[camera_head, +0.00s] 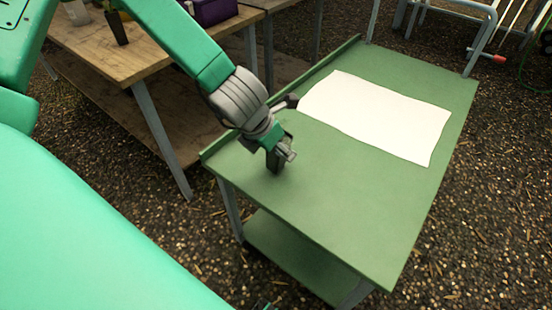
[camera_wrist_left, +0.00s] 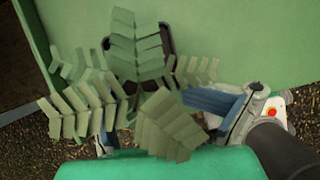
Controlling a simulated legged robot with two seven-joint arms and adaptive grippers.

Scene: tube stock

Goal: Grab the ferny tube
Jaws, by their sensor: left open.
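The ferny tube shows in the left wrist view as pale green fern fronds (camera_wrist_left: 122,45) spread close to the camera. Dark parts behind the fronds may be its tube, but the leaves hide most of it. My left gripper (camera_wrist_left: 165,112) is open around the plant's middle; one blue-grey finger shows on the right and the other is mostly covered by fronds. In the head view my left gripper (camera_head: 282,156) is low over the near left part of the green cart (camera_head: 340,215). A dark upright piece is at its tip; I cannot tell whether it is tube or finger. My right gripper is not seen.
A white sheet (camera_head: 378,115) lies on the cart's far half; the cart's near part is bare. A wooden bench (camera_head: 120,62) at the upper left carries a dark tapered pot (camera_head: 117,28) and a purple box (camera_head: 212,10). Metal-framed furniture stands at the upper right.

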